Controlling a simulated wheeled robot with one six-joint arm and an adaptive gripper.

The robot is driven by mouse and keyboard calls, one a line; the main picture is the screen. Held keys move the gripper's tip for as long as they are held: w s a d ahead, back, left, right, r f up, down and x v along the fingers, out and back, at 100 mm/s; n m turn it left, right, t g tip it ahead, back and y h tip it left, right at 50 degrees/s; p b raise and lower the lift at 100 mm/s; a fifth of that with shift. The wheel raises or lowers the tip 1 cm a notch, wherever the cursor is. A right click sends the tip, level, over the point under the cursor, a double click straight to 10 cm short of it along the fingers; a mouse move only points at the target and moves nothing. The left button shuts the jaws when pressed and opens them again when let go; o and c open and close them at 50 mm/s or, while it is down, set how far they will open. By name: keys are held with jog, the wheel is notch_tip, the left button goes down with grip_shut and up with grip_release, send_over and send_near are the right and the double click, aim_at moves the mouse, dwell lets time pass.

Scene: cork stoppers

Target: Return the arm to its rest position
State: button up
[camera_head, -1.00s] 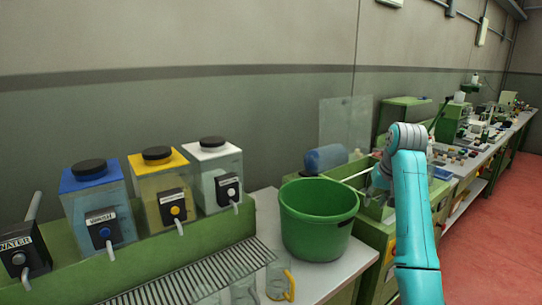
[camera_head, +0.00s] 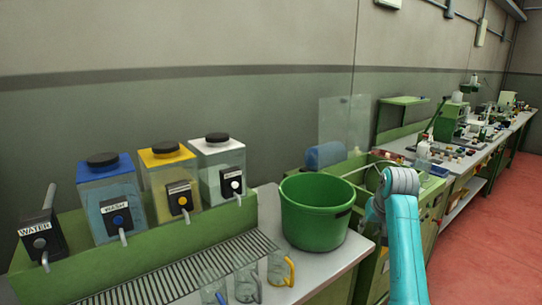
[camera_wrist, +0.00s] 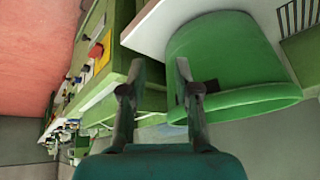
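My arm (camera_head: 403,235) is in the lower right of the head view, folded with its elbow up. My gripper is mostly hidden behind the arm's own links there. In the wrist view my gripper (camera_wrist: 160,72) shows two dark fingers standing well apart, with nothing between them. Behind the fingers in that view are the green bucket (camera_wrist: 225,60) on the right and the green cabinet (camera_wrist: 145,95).
The green bucket (camera_head: 316,228) stands on the grey bench to the left of my arm. Three jugs, one with a yellow handle (camera_head: 280,269), stand at the bench's front. Tanks with blue (camera_head: 105,172), yellow and white lids line the back. Red floor (camera_head: 480,250) is clear at right.

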jog(key=s+a+f+t, duration=0.15)
jog(key=s+f, duration=0.35)
jog(key=f, duration=0.7)
jog(key=s+a+f+t, duration=0.1)
jog(key=s+a+f, duration=0.3)
jog(key=f, duration=0.8)
jog(key=s+a+f+t, duration=0.1)
jog(key=s+f, duration=0.4)
jog(key=s, duration=0.4)
jog(key=s+a+f+t, duration=0.1)
jog(key=s+f, duration=0.5)
jog(key=s, duration=0.4)
jog(key=s+a+r+n+t, duration=0.1)
jog(key=s+r, duration=0.1)
jog(key=s, duration=0.9)
jog(key=s+a+r+t, duration=0.1)
jog(key=s, duration=0.9)
jog(key=s+a+r+t, duration=0.1)
jog(key=s+r+t, duration=0.2)
jog(key=s+r, duration=1.3)
jog(key=shift+s+a+n, duration=0.15)
jog(key=shift+s+n, duration=0.25)
jog(key=shift+s, duration=0.1)
